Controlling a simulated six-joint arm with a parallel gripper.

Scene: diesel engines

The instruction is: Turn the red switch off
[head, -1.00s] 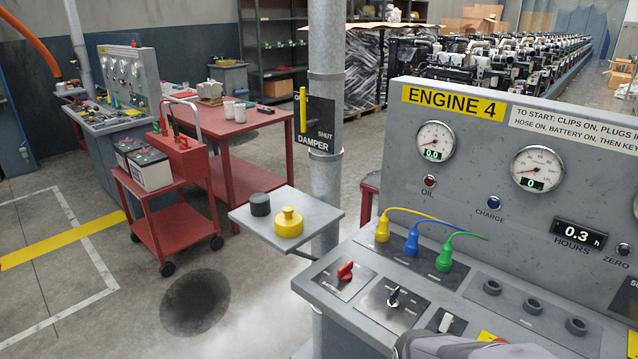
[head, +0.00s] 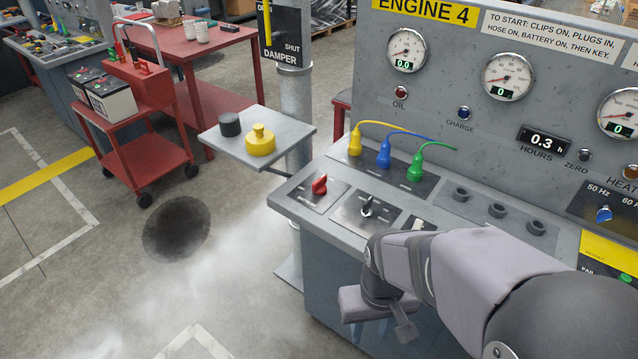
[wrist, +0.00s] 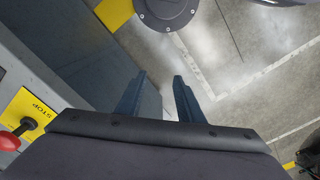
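The red switch (head: 319,185) is a red rotary handle on a dark plate at the left end of the grey Engine 4 console (head: 292,206). It stands clear of my arm in the head view. Its plate label is too small to read surely. My gripper (head: 402,322) hangs in front of the console's front face, lower and to the right of the switch, partly hidden by my wrist. In the wrist view my gripper (wrist: 158,98) has two dark fingers apart with nothing between them. The red switch cannot be made out there.
A black-and-silver key switch (head: 367,207) sits right of the red switch. Yellow, blue and green plugs (head: 384,157) stand behind. A side shelf (head: 222,140) holds a black knob and a yellow cap. A red stop button (wrist: 10,141) shows in the wrist view.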

